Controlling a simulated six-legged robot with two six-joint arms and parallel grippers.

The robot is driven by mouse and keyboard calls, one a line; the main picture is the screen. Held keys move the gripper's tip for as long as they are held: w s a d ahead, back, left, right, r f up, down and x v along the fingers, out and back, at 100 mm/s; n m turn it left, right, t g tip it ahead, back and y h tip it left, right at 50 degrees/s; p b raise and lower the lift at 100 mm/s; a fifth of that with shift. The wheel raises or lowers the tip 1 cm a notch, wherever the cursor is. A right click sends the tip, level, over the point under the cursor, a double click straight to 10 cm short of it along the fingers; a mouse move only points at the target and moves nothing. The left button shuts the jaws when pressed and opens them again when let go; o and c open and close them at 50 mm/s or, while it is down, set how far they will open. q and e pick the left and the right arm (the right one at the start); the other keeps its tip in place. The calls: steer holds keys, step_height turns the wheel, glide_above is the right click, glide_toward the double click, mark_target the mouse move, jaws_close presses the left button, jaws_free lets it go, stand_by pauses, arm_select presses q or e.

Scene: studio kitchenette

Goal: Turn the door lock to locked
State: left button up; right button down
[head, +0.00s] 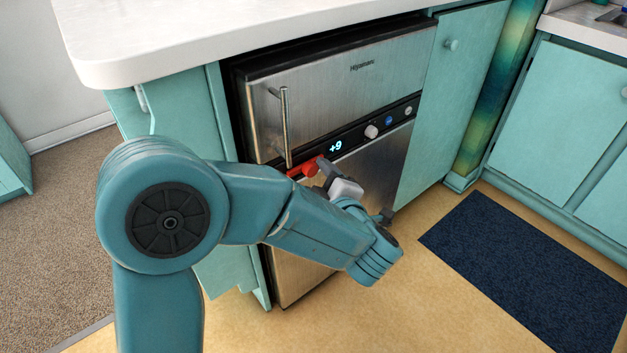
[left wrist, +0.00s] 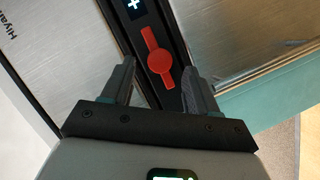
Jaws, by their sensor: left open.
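The door lock is a red turn knob (head: 303,170) on the dark control strip of the steel appliance (head: 350,85). In the left wrist view the red knob (left wrist: 160,61) has a round middle and two short tabs, lying along the strip. My left gripper (head: 325,172) is at the knob in the head view. In the left wrist view my left gripper (left wrist: 159,78) is open, with one finger on each side of the knob. I cannot tell whether the fingers touch it. My right gripper is out of view.
A vertical bar handle (head: 285,127) stands out just left of the knob. A lit +9 display (head: 336,146) and several round controls share the strip. The white countertop (head: 250,35) overhangs above. A dark blue mat (head: 530,270) lies on the floor at right.

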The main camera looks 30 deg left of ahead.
mark_target(313, 171)
arm_select(q)
steer(key=shift+b+x, duration=0.35)
steer(key=shift+x, duration=1.3)
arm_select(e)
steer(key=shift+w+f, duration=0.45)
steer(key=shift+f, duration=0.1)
